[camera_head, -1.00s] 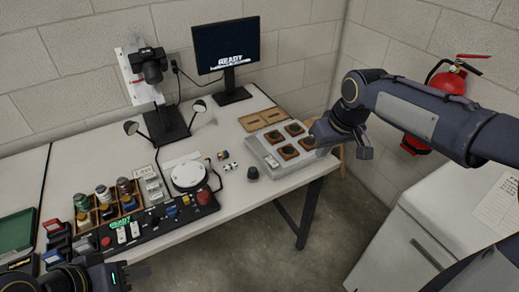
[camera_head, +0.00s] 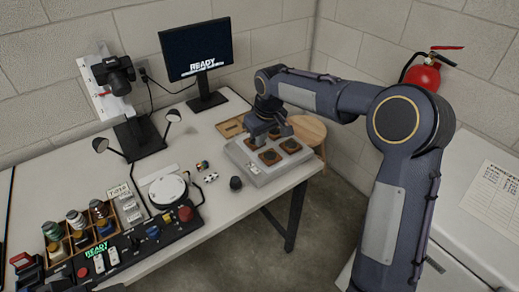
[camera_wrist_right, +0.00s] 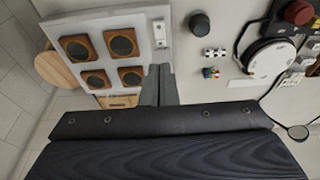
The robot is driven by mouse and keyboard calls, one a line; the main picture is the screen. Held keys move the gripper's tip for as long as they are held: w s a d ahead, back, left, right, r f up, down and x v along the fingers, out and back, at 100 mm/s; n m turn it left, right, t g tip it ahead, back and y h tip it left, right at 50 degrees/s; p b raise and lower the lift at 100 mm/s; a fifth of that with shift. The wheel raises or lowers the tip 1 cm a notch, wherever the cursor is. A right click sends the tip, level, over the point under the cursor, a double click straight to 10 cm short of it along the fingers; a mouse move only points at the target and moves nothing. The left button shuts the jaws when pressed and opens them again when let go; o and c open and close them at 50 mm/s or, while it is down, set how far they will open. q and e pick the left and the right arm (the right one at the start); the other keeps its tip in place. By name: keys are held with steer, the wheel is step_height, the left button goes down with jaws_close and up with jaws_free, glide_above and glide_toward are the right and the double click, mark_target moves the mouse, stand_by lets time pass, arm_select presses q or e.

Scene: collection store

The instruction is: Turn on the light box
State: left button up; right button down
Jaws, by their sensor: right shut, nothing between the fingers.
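The light box (camera_head: 236,152) is a flat pale grey panel at the right end of the bench, with several square brown framed pieces on top. A small white switch (camera_head: 254,168) sits at its front-left corner; the right wrist view shows this switch (camera_wrist_right: 159,33) too. The panel's face looks dull grey, with no clear glow. My right gripper (camera_head: 263,138) is over the panel's back-left part. In the right wrist view its fingers (camera_wrist_right: 160,78) are together and empty, pointing toward the panel's edge beside the switch. My left gripper is not in view.
A dark knob (camera_head: 236,184) stands left of the panel. Small colourful cubes (camera_head: 203,166) and a round white device (camera_head: 167,189) lie further left. A monitor (camera_head: 196,48) reads READY. A wooden stool (camera_head: 308,130) stands behind the bench's right end.

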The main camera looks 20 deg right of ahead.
glide_toward(258, 171)
steer(key=x, duration=0.5)
steer(key=shift+w+a+f+p, duration=0.1)
steer(key=shift+w+a+p, duration=0.05)
steer(key=shift+w+p, duration=0.25)
steer(key=shift+s+f, duration=0.1)
steer(key=shift+f, duration=0.65)
steer(key=f+b, duration=0.1)
steer(key=b, duration=0.2)
steer(key=shift+s+f+t, duration=0.15)
steer(key=shift+t, duration=0.15)
steer(key=shift+r, duration=0.3)
steer(key=shift+w+a+r+p, duration=0.15)
steer(key=shift+w+r+p, duration=0.25)
steer(key=shift+w+p, duration=0.25)
